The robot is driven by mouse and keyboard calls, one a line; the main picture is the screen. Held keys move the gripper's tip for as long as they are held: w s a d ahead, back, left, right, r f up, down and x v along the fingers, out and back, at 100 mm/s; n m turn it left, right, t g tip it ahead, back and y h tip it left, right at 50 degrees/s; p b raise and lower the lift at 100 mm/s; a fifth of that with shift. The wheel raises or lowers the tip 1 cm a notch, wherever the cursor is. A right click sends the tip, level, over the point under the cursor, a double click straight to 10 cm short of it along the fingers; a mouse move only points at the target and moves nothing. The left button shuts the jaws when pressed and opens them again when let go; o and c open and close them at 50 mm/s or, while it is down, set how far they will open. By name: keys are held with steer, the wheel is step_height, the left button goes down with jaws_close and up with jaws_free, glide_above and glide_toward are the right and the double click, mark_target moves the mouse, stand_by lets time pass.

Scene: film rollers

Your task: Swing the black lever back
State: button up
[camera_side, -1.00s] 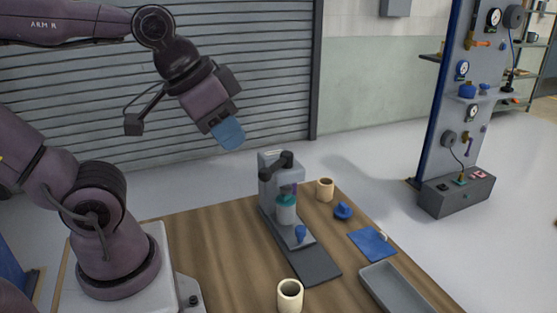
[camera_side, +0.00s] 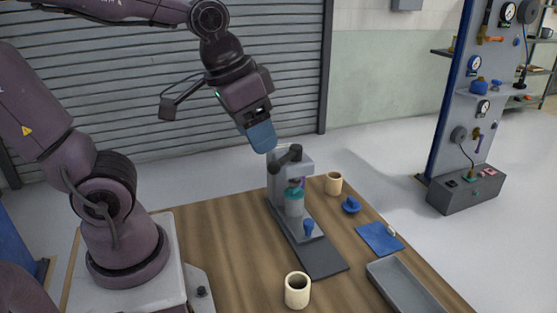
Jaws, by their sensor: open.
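The black lever (camera_side: 289,156) sits on top of a small grey machine (camera_side: 277,185) on the wooden table. A teal-capped clear bottle (camera_side: 294,202) stands in the machine under its head, and a blue knobbed piece (camera_side: 308,228) stands in front of it on the machine's base. My gripper (camera_side: 263,140), with blue fingers, points down just above and to the left of the lever. It is open and holds nothing that I can see. Whether a fingertip touches the lever cannot be told from this side.
A beige cup (camera_side: 334,183), a blue knobbed lid (camera_side: 351,205), a blue cloth (camera_side: 379,238) and a grey tray (camera_side: 403,288) lie to the right of the machine. Another beige cup (camera_side: 297,290) stands near the front. The table's left part is clear.

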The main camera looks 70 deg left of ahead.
mark_target(275, 162)
steer(key=w+a+f+n+g+y, duration=0.2)
steer(key=w+a+n+g, duration=0.3)
steer(key=w+a+n, duration=0.45)
steer(key=shift+m, duration=0.45)
steer(key=f, duration=0.4)
steer(key=s+a+f, duration=0.1)
steer(key=f, duration=0.3)
steer(key=s+a+f, duration=0.1)
steer(key=f, duration=0.3)
jaws_close()
